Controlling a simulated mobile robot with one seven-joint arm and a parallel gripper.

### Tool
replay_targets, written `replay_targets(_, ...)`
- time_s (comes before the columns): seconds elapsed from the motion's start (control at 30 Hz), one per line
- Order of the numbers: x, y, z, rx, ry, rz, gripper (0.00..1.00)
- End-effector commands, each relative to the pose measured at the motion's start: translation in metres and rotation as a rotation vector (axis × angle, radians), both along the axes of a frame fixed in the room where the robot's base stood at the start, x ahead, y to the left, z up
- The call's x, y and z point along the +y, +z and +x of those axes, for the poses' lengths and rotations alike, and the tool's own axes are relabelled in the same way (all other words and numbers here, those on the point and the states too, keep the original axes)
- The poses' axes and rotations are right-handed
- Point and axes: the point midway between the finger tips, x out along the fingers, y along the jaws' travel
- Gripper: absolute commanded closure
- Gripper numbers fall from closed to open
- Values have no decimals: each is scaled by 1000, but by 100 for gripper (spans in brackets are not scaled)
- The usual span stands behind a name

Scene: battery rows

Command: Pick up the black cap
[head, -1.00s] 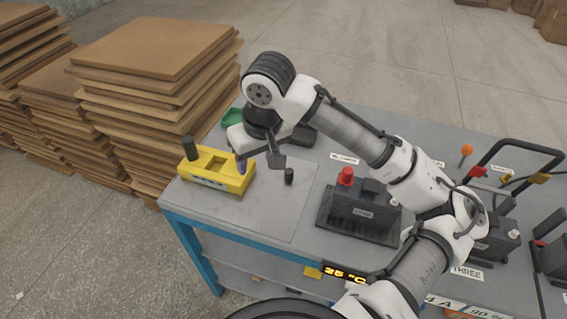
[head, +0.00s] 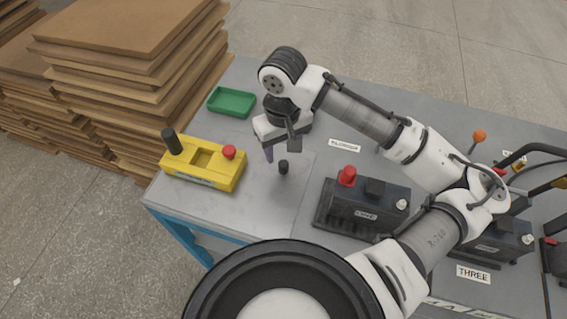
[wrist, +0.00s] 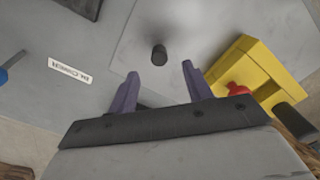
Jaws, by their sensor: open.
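The black cap (head: 283,167) is a small dark cylinder standing upright on the grey table, to the right of the yellow block. In the wrist view the black cap (wrist: 158,55) shows just beyond the fingertips, in line with the gap between them. My gripper (head: 281,152) is open and empty, fingers pointing down close to the cap. In the wrist view the two purple fingers of my gripper (wrist: 160,70) are spread apart, with nothing between them. I cannot tell the exact height of the fingertips above the table.
The yellow block (head: 202,165) carries a black post (head: 172,141) and a red cap (head: 228,152), close on the left. A black battery (head: 365,208) with a red terminal stands to the right. A green tray (head: 231,102) lies behind. Stacked boards (head: 130,60) stand beyond the table's left edge.

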Motion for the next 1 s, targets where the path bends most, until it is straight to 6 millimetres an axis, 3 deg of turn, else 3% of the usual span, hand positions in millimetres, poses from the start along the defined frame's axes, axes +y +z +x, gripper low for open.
replay_targets(0.27, -1, -19, -1, 2, 0, -1, 50)
replay_targets(0.53, -1, -55, -1, 2, 1, 0, 50)
replay_targets(0.83, -1, -61, -1, 0, 1, 0, 50)
replay_targets(1.0, -1, -61, -1, 0, 1, 0, 71)
